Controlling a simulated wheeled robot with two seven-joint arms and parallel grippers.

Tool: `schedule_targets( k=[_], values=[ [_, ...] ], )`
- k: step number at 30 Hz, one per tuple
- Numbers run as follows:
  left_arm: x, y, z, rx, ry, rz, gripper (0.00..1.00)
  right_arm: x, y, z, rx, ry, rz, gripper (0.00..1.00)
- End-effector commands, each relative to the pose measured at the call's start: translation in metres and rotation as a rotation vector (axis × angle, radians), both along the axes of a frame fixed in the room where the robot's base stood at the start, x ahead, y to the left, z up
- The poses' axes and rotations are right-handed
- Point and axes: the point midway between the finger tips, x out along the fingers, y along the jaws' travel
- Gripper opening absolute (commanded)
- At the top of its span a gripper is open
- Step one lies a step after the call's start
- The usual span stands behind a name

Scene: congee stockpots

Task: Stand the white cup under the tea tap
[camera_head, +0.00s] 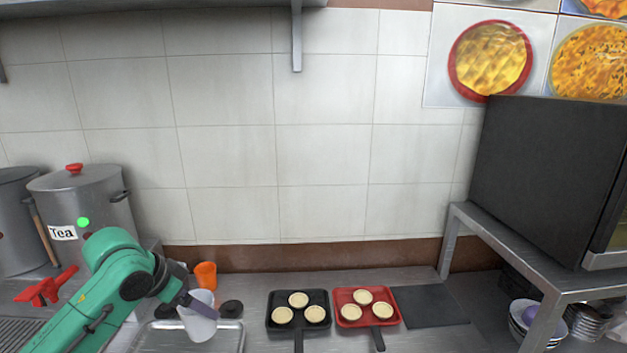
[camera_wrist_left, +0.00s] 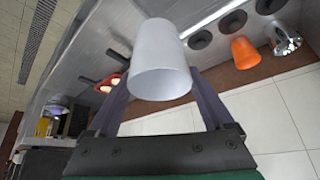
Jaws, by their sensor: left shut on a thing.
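My left gripper (camera_head: 187,299) is shut on the white cup (camera_head: 200,318) and holds it over the left part of the counter, near the metal tray. In the left wrist view the white cup (camera_wrist_left: 160,62) sits between the two fingers of the left gripper (camera_wrist_left: 165,95). The pot labelled Tea (camera_head: 85,210) stands at the left, with a red knob on its lid. A red tap handle (camera_head: 46,288) shows at the lower left, and my green left arm covers part of the area beside it. My right gripper is not in view.
An orange cup (camera_head: 205,274) stands behind the white cup. A metal tray (camera_head: 238,346) lies at the front. A black pan (camera_head: 298,328) and a red pan (camera_head: 372,321) hold pale round pieces. A dark board (camera_head: 430,306) lies right of them. A metal shelf stand (camera_head: 540,275) is at the right.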

Motion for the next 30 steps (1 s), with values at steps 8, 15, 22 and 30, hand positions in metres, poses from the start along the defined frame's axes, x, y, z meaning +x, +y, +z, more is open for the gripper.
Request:
schedule_targets(
  k=[8,15,22,30],
  values=[
    [-0.014,-0.05,-0.063,-0.008,0.006,-0.01,0.31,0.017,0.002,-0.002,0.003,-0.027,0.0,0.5],
    [-0.053,-0.097,-0.12,-0.015,0.012,0.08,0.31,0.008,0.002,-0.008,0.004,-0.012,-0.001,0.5],
    [-0.118,-0.093,-0.156,-0.014,0.015,0.375,0.31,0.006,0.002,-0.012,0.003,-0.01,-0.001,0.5],
    [-0.154,-0.067,-0.164,-0.002,0.001,0.553,0.31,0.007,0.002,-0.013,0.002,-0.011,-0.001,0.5]
  ],
)
